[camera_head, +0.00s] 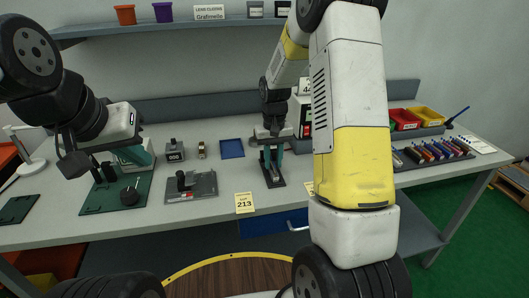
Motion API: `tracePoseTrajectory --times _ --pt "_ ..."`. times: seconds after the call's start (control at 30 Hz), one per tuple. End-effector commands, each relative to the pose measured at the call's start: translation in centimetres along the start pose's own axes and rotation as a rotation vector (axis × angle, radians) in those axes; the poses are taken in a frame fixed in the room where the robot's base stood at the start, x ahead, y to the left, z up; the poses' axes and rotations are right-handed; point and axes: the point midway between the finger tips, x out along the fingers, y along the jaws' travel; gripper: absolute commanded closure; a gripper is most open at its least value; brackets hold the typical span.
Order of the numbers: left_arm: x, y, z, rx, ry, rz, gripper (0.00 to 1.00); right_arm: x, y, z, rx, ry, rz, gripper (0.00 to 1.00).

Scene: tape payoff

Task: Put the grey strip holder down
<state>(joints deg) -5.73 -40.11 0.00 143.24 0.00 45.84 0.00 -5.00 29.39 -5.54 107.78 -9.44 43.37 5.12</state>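The grey strip holder (273,181), a dark grey piece with a long flat base and an upright part, is at the middle of the bench. My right gripper (272,160) points down over it, with a finger on each side of its upright part. The fingers look closed on it and hide much of that part. The base looks level and at the bench top; I cannot tell whether it touches. My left gripper (102,174) is over a dark green mat (92,205) at the left, beside a round black knob (130,196). Its finger gap is unclear.
A grey fixture (203,187) with a black handle lies left of the holder, by a yellow lot 213 card (244,203). A blue tray (232,149) and a small grey block (175,151) are behind. Coloured pieces (437,151) and bins (405,119) fill the right.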

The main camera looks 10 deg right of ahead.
Motion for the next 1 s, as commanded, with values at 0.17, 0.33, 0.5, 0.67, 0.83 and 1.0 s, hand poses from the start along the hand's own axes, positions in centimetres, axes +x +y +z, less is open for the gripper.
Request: tracePoseTrajectory --times 0.17,0.33,0.5,0.67,0.83,1.0 --pt "0.0 0.0 0.0 0.000 0.000 0.000 1.00 -3.2 0.0 -0.2 -0.001 0.006 0.000 0.75" --pt "0.0 0.0 0.0 0.000 0.000 0.000 1.00 -7.0 0.0 -0.1 -0.001 0.007 0.000 0.75" --pt "0.0 0.0 0.0 0.000 0.000 0.000 1.00 -9.9 0.0 -0.1 -0.001 0.003 0.000 0.75" --pt "0.0 0.0 0.0 0.000 0.000 0.000 1.00 -11.5 0.0 0.0 0.000 0.004 -0.001 0.75" --pt "0.0 0.0 0.0 0.000 0.000 0.000 1.00 -14.2 -0.2 1.8 0.001 0.051 -0.023 0.75" --pt "0.0 0.0 0.0 0.000 0.000 0.000 1.00 -18.9 -0.7 7.1 -0.002 0.173 -0.073 0.75"
